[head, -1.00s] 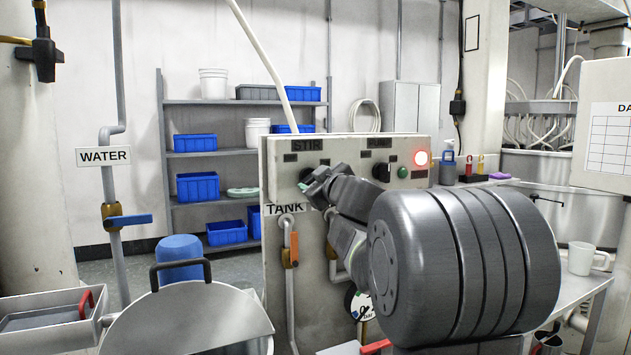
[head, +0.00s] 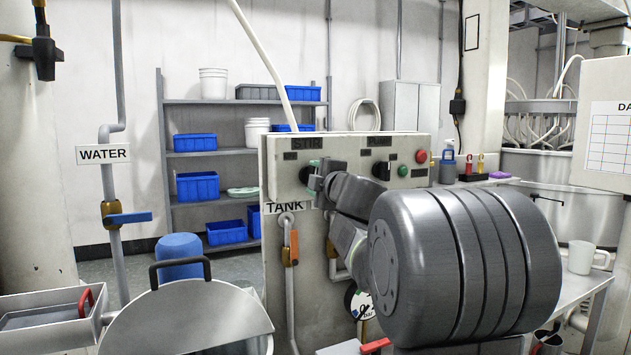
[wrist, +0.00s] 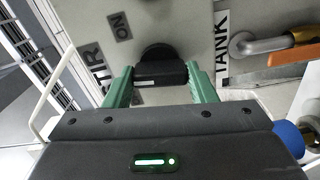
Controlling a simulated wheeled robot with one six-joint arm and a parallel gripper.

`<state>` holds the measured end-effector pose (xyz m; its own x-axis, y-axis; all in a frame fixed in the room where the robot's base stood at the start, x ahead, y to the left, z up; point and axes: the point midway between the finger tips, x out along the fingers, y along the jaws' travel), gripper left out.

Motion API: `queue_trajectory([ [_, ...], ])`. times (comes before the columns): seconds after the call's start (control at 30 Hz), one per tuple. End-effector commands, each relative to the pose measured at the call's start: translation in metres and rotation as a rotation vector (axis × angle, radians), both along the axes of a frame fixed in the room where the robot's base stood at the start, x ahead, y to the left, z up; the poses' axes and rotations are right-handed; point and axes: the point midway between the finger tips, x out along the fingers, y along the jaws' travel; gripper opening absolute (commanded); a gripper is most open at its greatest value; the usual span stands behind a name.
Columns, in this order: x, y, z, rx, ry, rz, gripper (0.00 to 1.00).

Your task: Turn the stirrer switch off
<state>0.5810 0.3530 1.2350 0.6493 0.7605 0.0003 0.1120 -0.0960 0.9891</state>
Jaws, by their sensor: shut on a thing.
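The stirrer switch (head: 305,174) is a black rotary knob under the STIR label on the grey panel (head: 345,150). In the wrist view the knob's black bar (wrist: 158,75) sits between my green fingers, with its round base behind it and an ON label (wrist: 122,25) up and left. My gripper (head: 315,182) is shut on the knob, and it also shows in the wrist view (wrist: 160,80). In the head view my gripper and wrist partly hide the knob. The red lamp (head: 421,157) at the panel's right is dull, not glowing.
A second dark knob (head: 381,171) and a green button (head: 403,171) sit right of my gripper on the panel. Below are the TANK label (head: 285,208) and an orange-handled valve (head: 294,247). A large pot (head: 190,320) stands at the lower left.

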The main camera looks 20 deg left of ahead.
Motion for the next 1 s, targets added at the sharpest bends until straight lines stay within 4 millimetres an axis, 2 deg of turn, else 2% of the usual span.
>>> queue_trajectory([
  [0.4,0.0,0.0,-0.0017,-0.1,-0.114,0.0,0.28],
  [0.87,0.0001,0.0001,-0.0019,-0.109,-0.124,0.0,0.28],
  [0.9,0.0001,0.0001,-0.0019,-0.109,-0.124,0.0,0.55],
  [1.0,0.0,0.0001,-0.0015,-0.109,-0.124,0.0,0.73],
])
